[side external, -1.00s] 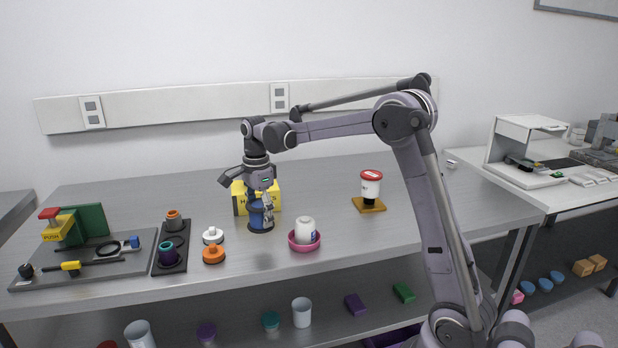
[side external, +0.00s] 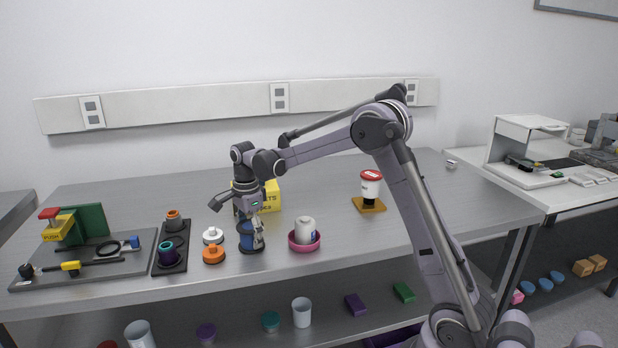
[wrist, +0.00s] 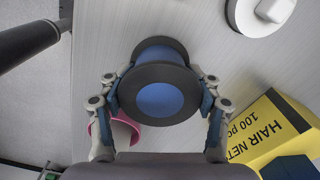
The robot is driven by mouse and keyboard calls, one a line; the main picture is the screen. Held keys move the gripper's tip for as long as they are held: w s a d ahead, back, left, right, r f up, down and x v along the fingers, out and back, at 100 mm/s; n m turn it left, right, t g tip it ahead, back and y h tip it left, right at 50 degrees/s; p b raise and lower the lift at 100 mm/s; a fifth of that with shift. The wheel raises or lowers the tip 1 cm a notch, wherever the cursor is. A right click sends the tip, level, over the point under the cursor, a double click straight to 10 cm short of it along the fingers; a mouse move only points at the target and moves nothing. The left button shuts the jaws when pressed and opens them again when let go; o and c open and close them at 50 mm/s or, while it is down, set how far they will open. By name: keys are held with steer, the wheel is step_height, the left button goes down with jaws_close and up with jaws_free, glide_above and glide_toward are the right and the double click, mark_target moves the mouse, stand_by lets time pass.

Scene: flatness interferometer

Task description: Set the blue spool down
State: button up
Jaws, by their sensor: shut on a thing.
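The blue spool (side external: 247,241), with black flanges, is upright between the fingers of my gripper (side external: 251,226) in the side view. My gripper is shut on it. In the wrist view the spool (wrist: 160,98) is seen from above, with a finger of my gripper (wrist: 160,100) touching its rim on each side. The spool is at or just above the bench top (side external: 330,190); I cannot tell whether its base touches.
A yellow hair-net box (side external: 270,196) is behind. Bare bench lies right of the bowl.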

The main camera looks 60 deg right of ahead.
mark_target(250, 225)
steer(key=o, duration=1.4)
steer(key=shift+f, duration=0.1)
steer(key=shift+c, duration=0.2)
step_height(250, 225, up, 12)
steer(key=shift+f, duration=0.2)
steer(key=shift+s+a+r, duration=0.15)
steer(key=shift+r, duration=0.3)
steer(key=s+a+f+n+t, duration=0.2)
steer(key=s+a+n, duration=0.4)
steer(key=s+n, duration=0.4)
steer(key=s+a+f+n+t, duration=0.3)
steer(key=s+a+n+t, duration=0.2)
steer(key=s+n, duration=0.6)
steer(key=shift+a+f+n, duration=0.2)
steer(key=shift+a+n, duration=0.5)
steer(key=shift+a, duration=0.15)
